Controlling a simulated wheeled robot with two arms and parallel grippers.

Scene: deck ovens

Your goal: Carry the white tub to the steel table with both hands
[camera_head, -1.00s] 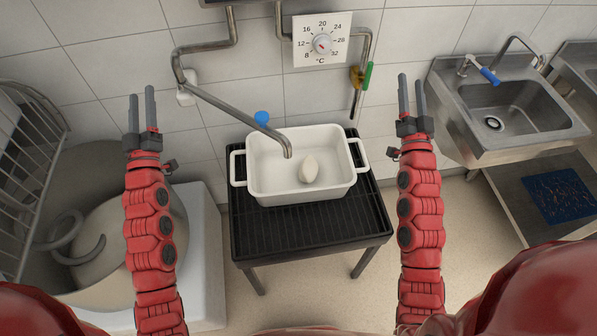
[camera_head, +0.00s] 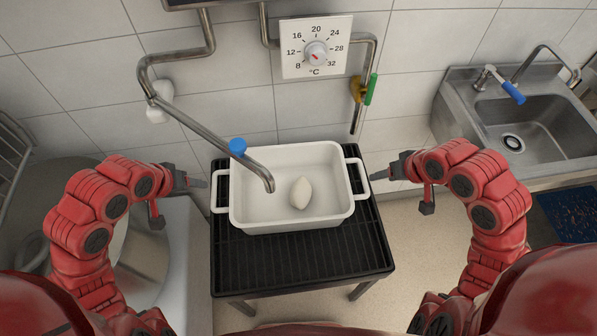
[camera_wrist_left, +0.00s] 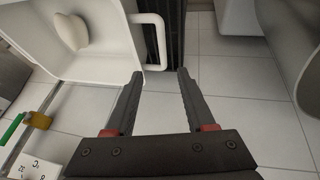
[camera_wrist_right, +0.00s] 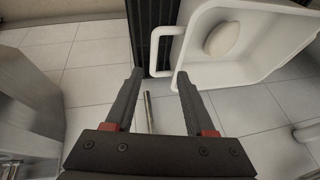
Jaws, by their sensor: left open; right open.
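The white tub (camera_head: 290,228) stands on a black slatted stand, with a loop handle on each side and a pale oval lump (camera_head: 301,193) inside. My left gripper (camera_head: 204,183) is just left of the tub's left handle (camera_head: 220,194), open and empty. In the left wrist view that handle (camera_wrist_left: 162,42) lies ahead of the spread fingers (camera_wrist_left: 158,78). My right gripper (camera_head: 374,176) is close to the right handle (camera_head: 357,177), open. In the right wrist view this handle (camera_wrist_right: 162,50) lies ahead, between the lines of the open fingers (camera_wrist_right: 160,78). No steel table is clearly identifiable.
The black stand (camera_head: 300,266) is under the tub. A bent steel pipe with a blue knob (camera_head: 237,147) reaches over the tub's back left. A thermostat dial (camera_head: 316,50) is on the wall. A steel sink (camera_head: 530,125) stands right; a large mixing bowl (camera_head: 140,265) is left.

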